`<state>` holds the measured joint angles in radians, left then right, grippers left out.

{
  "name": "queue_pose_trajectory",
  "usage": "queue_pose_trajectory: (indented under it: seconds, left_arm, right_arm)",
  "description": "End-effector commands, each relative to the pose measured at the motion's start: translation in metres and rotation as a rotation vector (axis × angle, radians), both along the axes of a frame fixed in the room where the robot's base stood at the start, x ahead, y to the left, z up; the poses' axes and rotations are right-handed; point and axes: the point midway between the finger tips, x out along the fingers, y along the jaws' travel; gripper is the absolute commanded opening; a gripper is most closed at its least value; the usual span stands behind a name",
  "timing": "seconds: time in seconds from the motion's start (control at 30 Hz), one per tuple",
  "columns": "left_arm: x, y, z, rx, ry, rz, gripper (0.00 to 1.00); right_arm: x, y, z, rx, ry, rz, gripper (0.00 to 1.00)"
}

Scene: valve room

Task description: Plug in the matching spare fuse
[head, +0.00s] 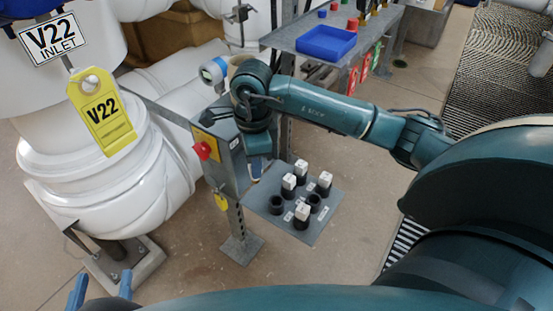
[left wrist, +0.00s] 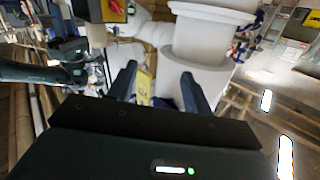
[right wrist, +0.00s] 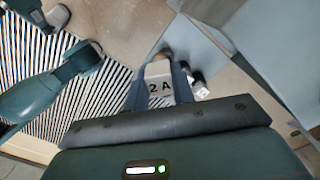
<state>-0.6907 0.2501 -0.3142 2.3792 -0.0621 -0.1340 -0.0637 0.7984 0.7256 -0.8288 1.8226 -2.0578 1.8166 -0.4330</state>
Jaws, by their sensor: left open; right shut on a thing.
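My right gripper (right wrist: 160,80) is shut on a white fuse (right wrist: 159,88) marked "2 A". In the head view my right gripper (head: 256,168) points down between the grey box and the fuse shelf; the held fuse is hidden there. The grey shelf (head: 322,222) bears several white-topped fuses, such as the front one (head: 302,211), standing in black holders. Two black holders, one at the left (head: 276,203) and one at the right (head: 314,201), look empty. Their labels are too small to read. My left gripper (head: 101,288) is open and empty at the bottom left, also in the left wrist view (left wrist: 157,88).
A grey box (head: 226,160) with a red knob (head: 203,150) on yellow stands left of the shelf on a post. White pipework with a V22 tag (head: 102,112) fills the left. Behind is a bench with a blue tray (head: 326,43). Floor right of the shelf is clear.

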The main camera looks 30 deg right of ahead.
Motion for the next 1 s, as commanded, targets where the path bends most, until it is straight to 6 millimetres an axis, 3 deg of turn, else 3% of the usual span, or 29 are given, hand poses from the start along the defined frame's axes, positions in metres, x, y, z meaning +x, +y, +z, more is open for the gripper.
queue_pose_trajectory:
  seconds: [0.6,0.8,1.0]
  left_arm:
    - [-0.01,0.011,0.007,0.03,0.219,0.036,0.5]
    - [-0.013,0.013,0.006,0.035,0.268,0.041,0.5]
    - [-0.014,0.014,0.004,0.038,0.286,0.041,0.5]
  right_arm:
    - [-0.009,-0.034,-0.023,-0.012,0.048,-1.82,0.03]
    - [-0.012,-0.043,-0.03,-0.015,0.046,-2.24,0.03]
    - [-0.014,-0.048,-0.034,-0.015,0.042,-2.417,0.03]
